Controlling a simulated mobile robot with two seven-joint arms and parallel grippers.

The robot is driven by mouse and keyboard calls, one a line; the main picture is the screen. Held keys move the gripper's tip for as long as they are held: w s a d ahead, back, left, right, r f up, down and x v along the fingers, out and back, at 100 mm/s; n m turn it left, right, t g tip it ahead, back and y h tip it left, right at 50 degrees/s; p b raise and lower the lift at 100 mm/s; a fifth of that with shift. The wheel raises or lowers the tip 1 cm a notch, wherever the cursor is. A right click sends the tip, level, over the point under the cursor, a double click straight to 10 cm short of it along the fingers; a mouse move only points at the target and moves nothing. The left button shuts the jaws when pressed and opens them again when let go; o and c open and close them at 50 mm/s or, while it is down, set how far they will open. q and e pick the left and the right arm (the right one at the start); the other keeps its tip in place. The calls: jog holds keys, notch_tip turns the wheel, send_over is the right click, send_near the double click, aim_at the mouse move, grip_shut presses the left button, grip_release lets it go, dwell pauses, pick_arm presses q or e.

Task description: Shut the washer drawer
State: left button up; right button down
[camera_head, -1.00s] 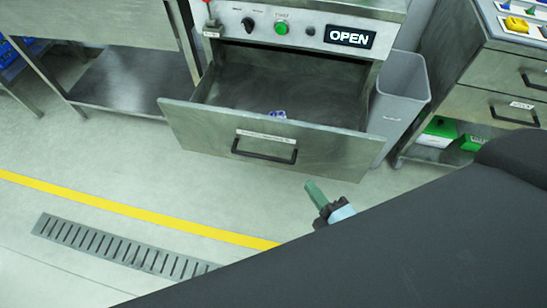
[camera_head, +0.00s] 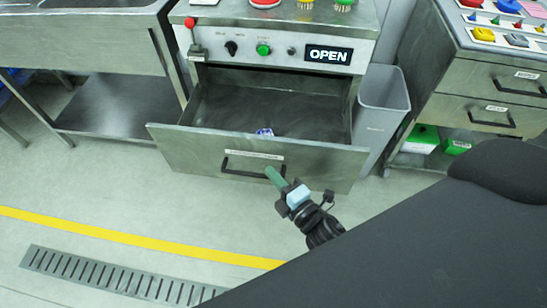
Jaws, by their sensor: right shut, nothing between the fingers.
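The washer drawer (camera_head: 200,153) is pulled out of the steel washer (camera_head: 215,45), whose display (camera_head: 328,55) reads OPEN. The drawer front has a black bar handle (camera_head: 240,172) and a white label above it. A small blue and white item (camera_head: 264,132) lies inside the drawer. My right gripper (camera_head: 272,176), with green fingertips, is shut and empty. Its tips overlap the right end of the handle in the picture; I cannot tell if they touch it. My left gripper is not in view.
A grey bin (camera_head: 382,100) stands right of the washer. A steel drawer cabinet (camera_head: 470,95) is further right, with green boxes (camera_head: 422,138) below. A steel table (camera_head: 95,40) is at left. Floor in front is clear, with a yellow line (camera_head: 130,236) and drain grate (camera_head: 105,275).

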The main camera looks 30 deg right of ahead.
aim_at(264, 149)
jog(key=w, duration=0.1)
jog(key=w+d, duration=0.1)
jog(key=w, duration=0.1)
jog(key=shift+w+d, duration=0.1)
jog(key=shift+w, duration=0.2)
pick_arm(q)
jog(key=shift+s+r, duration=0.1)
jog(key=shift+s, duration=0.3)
pick_arm(e)
jog(key=shift+w+d, duration=0.4)
jog(key=shift+w, duration=0.15)
